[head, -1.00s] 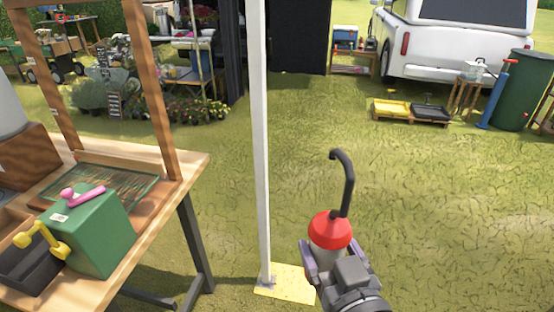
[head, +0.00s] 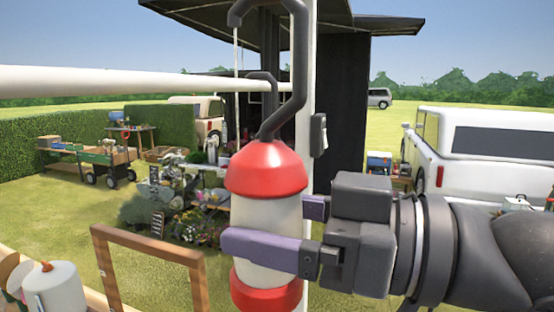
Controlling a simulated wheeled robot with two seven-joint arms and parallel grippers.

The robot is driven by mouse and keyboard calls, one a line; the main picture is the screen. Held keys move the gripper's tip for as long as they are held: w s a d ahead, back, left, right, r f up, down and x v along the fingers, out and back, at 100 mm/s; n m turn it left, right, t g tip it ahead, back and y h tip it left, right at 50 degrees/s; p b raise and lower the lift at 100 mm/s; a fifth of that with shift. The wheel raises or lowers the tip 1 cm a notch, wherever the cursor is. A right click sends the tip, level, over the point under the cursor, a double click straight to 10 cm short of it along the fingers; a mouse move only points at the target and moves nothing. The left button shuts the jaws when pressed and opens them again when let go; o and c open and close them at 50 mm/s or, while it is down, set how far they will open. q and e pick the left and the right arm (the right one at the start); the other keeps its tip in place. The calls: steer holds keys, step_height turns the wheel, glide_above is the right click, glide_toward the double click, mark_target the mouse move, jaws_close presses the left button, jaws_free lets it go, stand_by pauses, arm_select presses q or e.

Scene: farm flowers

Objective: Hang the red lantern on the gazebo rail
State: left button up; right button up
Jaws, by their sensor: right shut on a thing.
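The red lantern (head: 268,170) has red caps, a pale body and a tall dark hook (head: 299,60) on top. It is upright in the middle of the head view. My right gripper (head: 262,230) comes in from the right and is shut around the pale body; the far finger is partly hidden behind it. The white gazebo rail (head: 110,82) runs level from the left edge to behind the hook. The hook's curved top shows above the rail in the picture; I see no clear contact. My left gripper is not in view.
A white post (head: 309,180) stands behind the lantern, with a small dark-and-white fitting (head: 319,135). A second dark hook shape (head: 262,76) shows at the rail. A wooden frame (head: 150,242) stands lower left. The space below the rail at left is open.

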steer(key=shift+w+a, duration=0.1)
steer(key=shift+a, duration=0.15)
steer(key=w+a+f+b, duration=0.1)
steer(key=w+a+f, duration=0.2)
steer(key=a, duration=0.5)
steer(key=shift+f+b, duration=0.15)
steer(key=shift+b, duration=0.25)
steer(key=shift+f, duration=0.35)
stand_by(0.5)
steer(key=o, duration=1)
steer(key=shift+c, duration=0.2)
